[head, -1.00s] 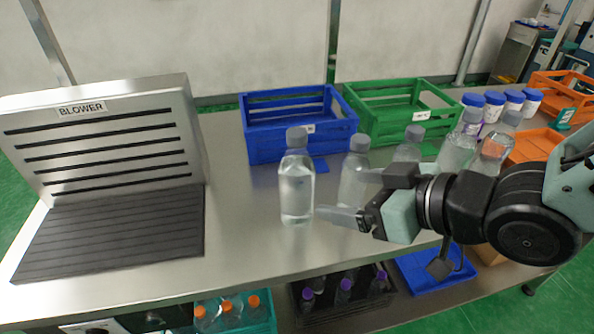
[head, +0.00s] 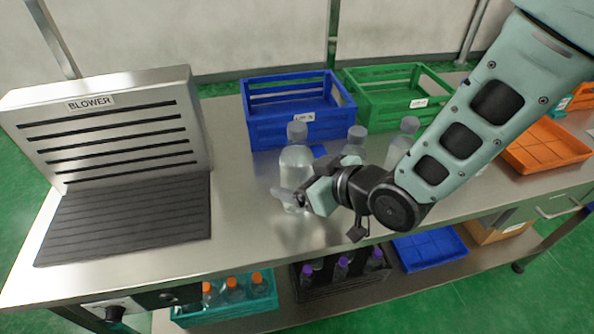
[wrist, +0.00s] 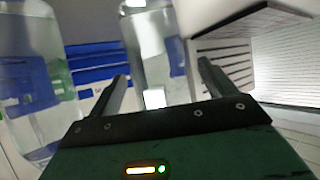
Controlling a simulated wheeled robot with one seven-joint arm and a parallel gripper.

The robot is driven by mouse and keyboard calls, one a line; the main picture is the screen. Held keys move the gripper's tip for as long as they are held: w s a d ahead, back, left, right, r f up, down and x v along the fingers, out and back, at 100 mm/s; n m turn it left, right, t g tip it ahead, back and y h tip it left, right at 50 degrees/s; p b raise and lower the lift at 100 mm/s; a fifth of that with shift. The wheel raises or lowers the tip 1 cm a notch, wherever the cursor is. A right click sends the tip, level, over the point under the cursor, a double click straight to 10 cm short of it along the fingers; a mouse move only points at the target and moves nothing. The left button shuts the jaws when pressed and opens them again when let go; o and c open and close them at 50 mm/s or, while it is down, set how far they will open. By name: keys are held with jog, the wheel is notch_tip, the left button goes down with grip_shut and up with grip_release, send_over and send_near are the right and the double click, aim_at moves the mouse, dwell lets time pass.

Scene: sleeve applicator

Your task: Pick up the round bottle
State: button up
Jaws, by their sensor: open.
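A clear round-shouldered bottle with a grey cap (head: 297,160) stands upright on the steel table, leftmost in its row. My gripper (head: 290,196) is open at the lower front of this bottle and covers part of its base. In the wrist view the bottle (wrist: 148,45) shows beyond and between the two spread fingers of my gripper (wrist: 160,74). The head view does not make clear whether a finger touches it. A second clear bottle (head: 355,142) stands close to its right, partly hidden by my arm. In the wrist view a clear bottle (wrist: 32,75) stands left of the fingers.
A third grey-capped bottle (head: 402,140) stands further right, beside my arm. A blue crate (head: 270,128) and a green crate (head: 385,116) stand behind. The blower (head: 110,125) is at left, with free table between it and the bottles. An orange tray (head: 545,148) lies at right.

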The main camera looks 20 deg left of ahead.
jog(key=shift+x, duration=0.75)
jog(key=shift+r, duration=0.1)
jog(key=c, duration=1.4)
